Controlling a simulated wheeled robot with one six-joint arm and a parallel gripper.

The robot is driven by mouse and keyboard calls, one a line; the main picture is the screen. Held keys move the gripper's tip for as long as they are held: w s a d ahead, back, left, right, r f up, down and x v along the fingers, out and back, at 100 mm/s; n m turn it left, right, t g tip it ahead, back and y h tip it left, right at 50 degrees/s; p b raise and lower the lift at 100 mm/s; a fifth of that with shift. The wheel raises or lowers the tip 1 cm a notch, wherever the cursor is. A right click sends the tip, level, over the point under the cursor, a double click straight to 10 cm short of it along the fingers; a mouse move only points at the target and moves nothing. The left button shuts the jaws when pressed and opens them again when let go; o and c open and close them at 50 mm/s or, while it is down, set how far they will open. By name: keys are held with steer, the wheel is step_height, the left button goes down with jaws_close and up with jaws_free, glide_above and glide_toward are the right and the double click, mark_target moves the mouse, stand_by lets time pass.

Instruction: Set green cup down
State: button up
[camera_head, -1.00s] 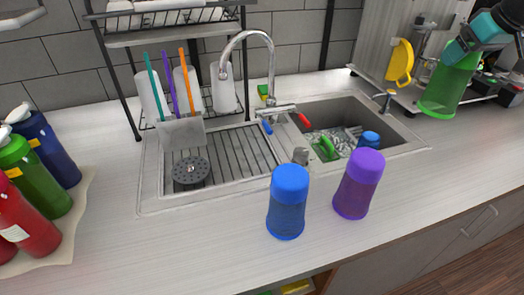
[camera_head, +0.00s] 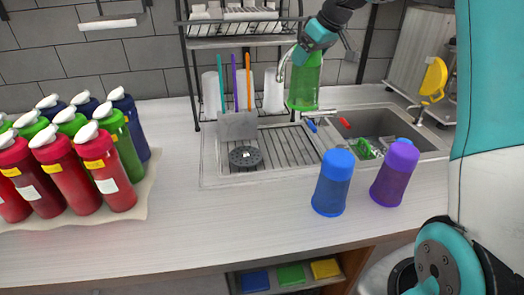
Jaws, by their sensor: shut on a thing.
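The green cup (camera_head: 304,82) is translucent and hangs upside down or upright, I cannot tell which, in front of the faucet, above the back of the sink area. My gripper (camera_head: 314,50) is shut on its upper end from above. A blue cup (camera_head: 332,182) and a purple cup (camera_head: 394,173) stand on the counter (camera_head: 250,225) in front of the sink.
The sink (camera_head: 375,125) holds some small items. A drainboard with a utensil holder (camera_head: 237,125) and a dish rack (camera_head: 245,40) stand behind. Several red, green and blue bottles (camera_head: 70,175) crowd the left. My arm covers the right side.

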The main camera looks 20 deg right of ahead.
step_height(320, 180, down, 19)
steer(key=a+p, duration=0.1)
steer(key=p, duration=0.3)
steer(key=shift+w+a+f+p, duration=0.15)
steer(key=shift+w+a+p, duration=0.05)
steer(key=shift+p, duration=0.2)
steer(key=shift+f, duration=0.15)
steer(key=o, duration=1)
steer(key=shift+c, duration=0.2)
